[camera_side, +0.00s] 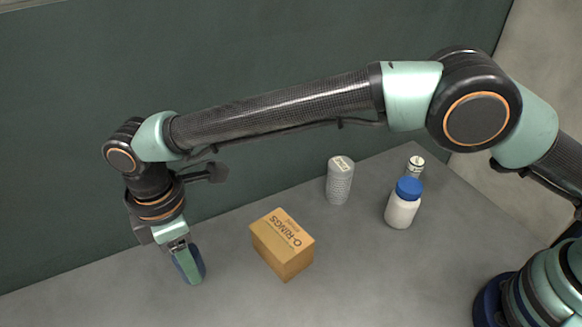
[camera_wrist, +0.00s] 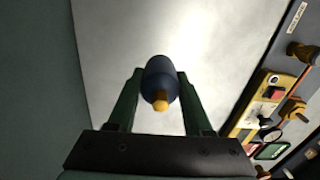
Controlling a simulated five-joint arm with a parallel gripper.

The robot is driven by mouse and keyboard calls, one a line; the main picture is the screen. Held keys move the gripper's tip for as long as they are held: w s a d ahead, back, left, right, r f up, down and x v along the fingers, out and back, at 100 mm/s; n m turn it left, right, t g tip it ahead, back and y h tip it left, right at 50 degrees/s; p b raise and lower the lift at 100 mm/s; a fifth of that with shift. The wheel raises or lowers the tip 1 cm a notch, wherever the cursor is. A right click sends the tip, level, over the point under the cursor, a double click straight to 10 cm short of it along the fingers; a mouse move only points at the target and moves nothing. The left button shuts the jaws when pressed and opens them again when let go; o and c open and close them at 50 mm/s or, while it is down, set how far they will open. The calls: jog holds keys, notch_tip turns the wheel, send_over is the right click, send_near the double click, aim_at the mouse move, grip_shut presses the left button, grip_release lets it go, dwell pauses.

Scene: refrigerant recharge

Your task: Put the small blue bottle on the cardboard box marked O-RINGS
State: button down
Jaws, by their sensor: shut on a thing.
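The small blue bottle (camera_wrist: 160,80) is dark blue with an orange-yellow tip and sits between the two fingers of my gripper (camera_wrist: 160,92) in the wrist view. In the side view my gripper (camera_side: 189,266) points down, shut on the bottle (camera_side: 199,261), which is mostly hidden behind a finger. The side view does not clearly tell whether the bottle touches the table. The cardboard box marked O-RINGS (camera_side: 283,244) stands on the table to the right of my gripper, apart from it. Its top is bare.
On the grey table (camera_side: 350,280), right of the box, stand a grey patterned can (camera_side: 340,182), a white bottle with a blue cap (camera_side: 403,204) and a small white-topped container (camera_side: 415,165). A dark green wall (camera_side: 60,150) rises behind.

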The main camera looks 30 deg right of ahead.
notch_tip(320, 180, up, 12)
jog(key=shift+r, duration=0.1)
jog(key=shift+w+r, duration=0.1)
jog(key=shift+r, duration=0.4)
jog(key=w+d+r, duration=0.1)
jog(key=d+r, duration=0.5)
jog(key=d, duration=0.2)
jog(key=n, duration=0.1)
send_over(282, 233)
notch_tip(282, 233, down, 18)
jog(key=shift+f, duration=0.1)
jog(key=shift+f, duration=0.1)
jog(key=shift+c, duration=1.5)
grip_release()
